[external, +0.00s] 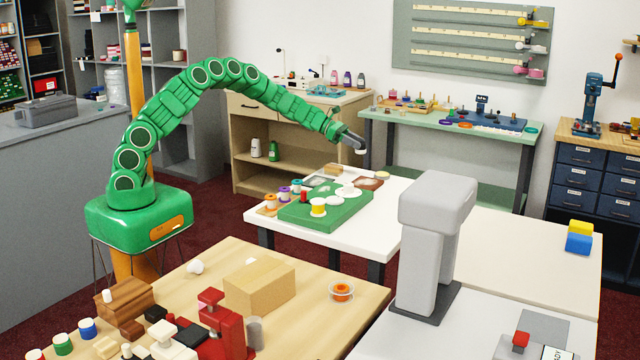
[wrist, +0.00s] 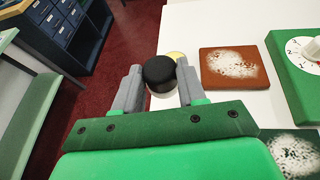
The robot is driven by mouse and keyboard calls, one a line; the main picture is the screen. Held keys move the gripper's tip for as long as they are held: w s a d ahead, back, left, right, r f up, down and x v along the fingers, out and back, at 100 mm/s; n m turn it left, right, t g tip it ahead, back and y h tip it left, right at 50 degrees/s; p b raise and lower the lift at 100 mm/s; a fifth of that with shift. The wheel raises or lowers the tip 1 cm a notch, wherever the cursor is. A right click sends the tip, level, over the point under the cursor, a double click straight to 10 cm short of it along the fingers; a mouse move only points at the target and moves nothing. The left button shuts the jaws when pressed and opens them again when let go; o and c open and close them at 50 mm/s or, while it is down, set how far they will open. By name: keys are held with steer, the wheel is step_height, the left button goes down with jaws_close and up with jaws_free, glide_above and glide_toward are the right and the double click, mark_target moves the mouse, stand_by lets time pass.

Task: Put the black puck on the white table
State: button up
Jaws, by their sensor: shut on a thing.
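The black puck (wrist: 159,70) is between the two grey fingers of my gripper (wrist: 160,84) in the wrist view; a pale part shows just below its dark face. In the external view my gripper (external: 352,141) is shut on it, with the arm stretched right, above the far edge of the white table. The puck is small and hard to make out there. The white table (external: 376,217) stands in the middle, and its top also shows in the wrist view (wrist: 218,25). The puck appears raised above the table's edge; the exact height cannot be told.
On the table are a green board (external: 318,214) with a white dial, spools, and a brown speckled tile (wrist: 240,66). A yellow round thing (wrist: 176,55) is partly hidden behind the puck. The table's front right is clear. A green bench (external: 450,128) stands behind.

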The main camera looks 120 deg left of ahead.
steer(key=shift+f, duration=4)
steer(key=shift+f, duration=0.1)
steer(key=o, duration=1)
steer(key=shift+o, duration=0.2)
steer(key=shift+s+d+r, duration=0.1)
steer(key=shift+s+r, duration=0.2)
steer(key=shift+s, duration=0.05)
steer(key=v, duration=1.1)
steer(key=shift+s+r, duration=0.1)
